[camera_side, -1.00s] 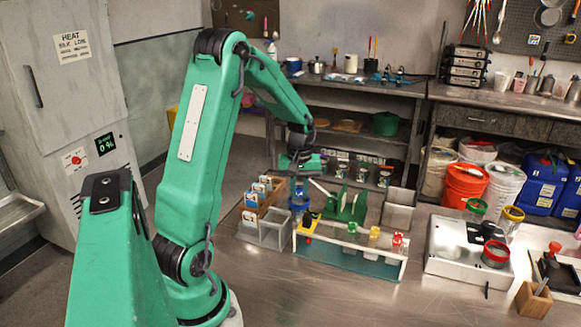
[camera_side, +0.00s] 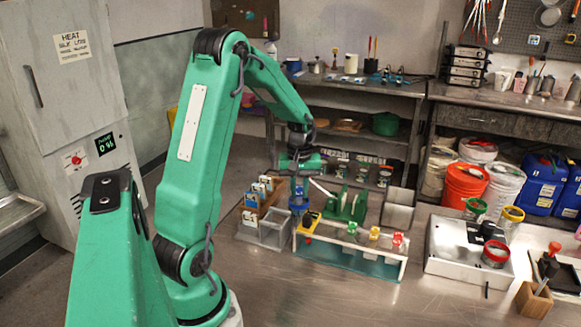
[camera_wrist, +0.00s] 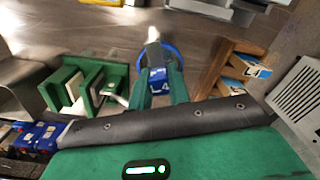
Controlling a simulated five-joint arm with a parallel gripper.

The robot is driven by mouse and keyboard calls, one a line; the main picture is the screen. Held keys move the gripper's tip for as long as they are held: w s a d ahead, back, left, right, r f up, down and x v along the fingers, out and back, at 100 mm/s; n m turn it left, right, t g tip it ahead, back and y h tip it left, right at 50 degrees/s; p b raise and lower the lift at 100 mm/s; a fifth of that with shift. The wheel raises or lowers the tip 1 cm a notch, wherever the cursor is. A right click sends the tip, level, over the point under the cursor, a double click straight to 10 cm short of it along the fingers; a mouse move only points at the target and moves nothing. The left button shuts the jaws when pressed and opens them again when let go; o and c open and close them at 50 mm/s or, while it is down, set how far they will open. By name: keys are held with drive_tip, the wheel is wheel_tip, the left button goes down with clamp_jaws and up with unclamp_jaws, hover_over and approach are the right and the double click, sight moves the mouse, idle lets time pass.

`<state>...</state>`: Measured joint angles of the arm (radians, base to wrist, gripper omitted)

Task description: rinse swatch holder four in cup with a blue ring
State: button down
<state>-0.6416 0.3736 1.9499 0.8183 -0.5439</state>
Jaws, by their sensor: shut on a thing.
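My gripper (camera_wrist: 160,92) shows in the wrist view with its green fingers shut on a swatch holder with a blue and white L4 label (camera_wrist: 158,82). A blue ring (camera_wrist: 174,52) curves just beyond the holder, very close to it. I cannot tell whether the holder is inside the ring or only in front of it. In the side view, my gripper (camera_side: 300,168) hangs over the bench, with blue (camera_side: 299,200) showing directly below it. The cup's body and the holder's lower end are hard to make out there.
A green slotted stand (camera_side: 358,208) is close on the right. A white-framed rack (camera_side: 345,262) with coloured clips stands in front.

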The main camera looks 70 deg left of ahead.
drive_tip(key=shift+f, duration=0.4)
idle(3.3)
drive_tip(key=shift+r, duration=0.15)
drive_tip(key=shift+r, duration=3.35)
drive_tip(key=shift+r, duration=0.1)
idle(0.7)
